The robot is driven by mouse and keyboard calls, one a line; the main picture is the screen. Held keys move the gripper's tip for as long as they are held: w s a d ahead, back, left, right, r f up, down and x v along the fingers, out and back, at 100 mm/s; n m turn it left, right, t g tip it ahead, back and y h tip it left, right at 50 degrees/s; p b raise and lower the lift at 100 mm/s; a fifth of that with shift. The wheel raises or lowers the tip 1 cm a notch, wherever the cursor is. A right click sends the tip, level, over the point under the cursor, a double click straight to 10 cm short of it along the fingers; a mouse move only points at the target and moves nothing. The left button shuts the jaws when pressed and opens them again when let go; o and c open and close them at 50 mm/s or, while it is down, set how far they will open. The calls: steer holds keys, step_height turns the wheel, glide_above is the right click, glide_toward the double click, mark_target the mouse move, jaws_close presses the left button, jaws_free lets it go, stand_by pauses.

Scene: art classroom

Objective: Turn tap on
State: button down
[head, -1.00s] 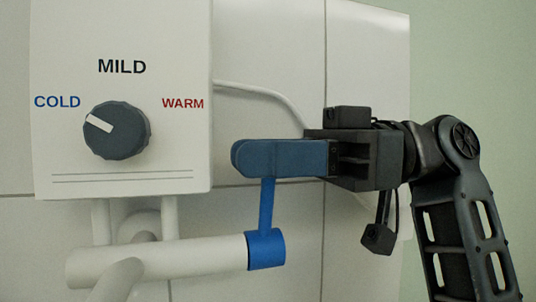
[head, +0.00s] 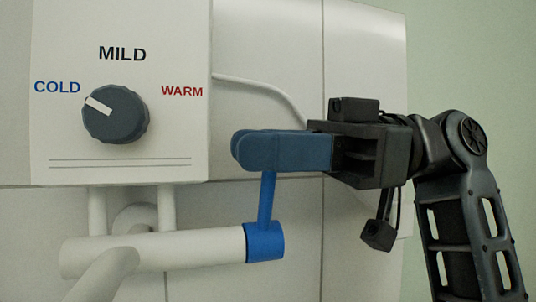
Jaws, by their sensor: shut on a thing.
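The tap is a white pipe (head: 170,248) with a blue collar (head: 264,242) on its right end. A thin blue lever (head: 266,200) rises almost upright from the collar. My gripper (head: 252,151) comes in from the right, level, with its blue-grey fingers around the top of the lever. It is shut on the lever, and the fingers hide the lever's upper end. No water shows in view.
A white heater box (head: 120,100) with a dark temperature knob (head: 115,115) hangs above the pipe, left of my fingers. A thin white hose (head: 262,90) runs behind my gripper along the panelled wall. The green wall (head: 470,60) at right is bare.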

steer(key=c, duration=1.1)
jaws_free()
steer(key=shift+d, duration=0.15)
steer(key=v, duration=0.7)
steer(key=shift+d+b, duration=0.3)
steer(key=shift+b, duration=0.15)
steer(key=shift+w+d, duration=0.1)
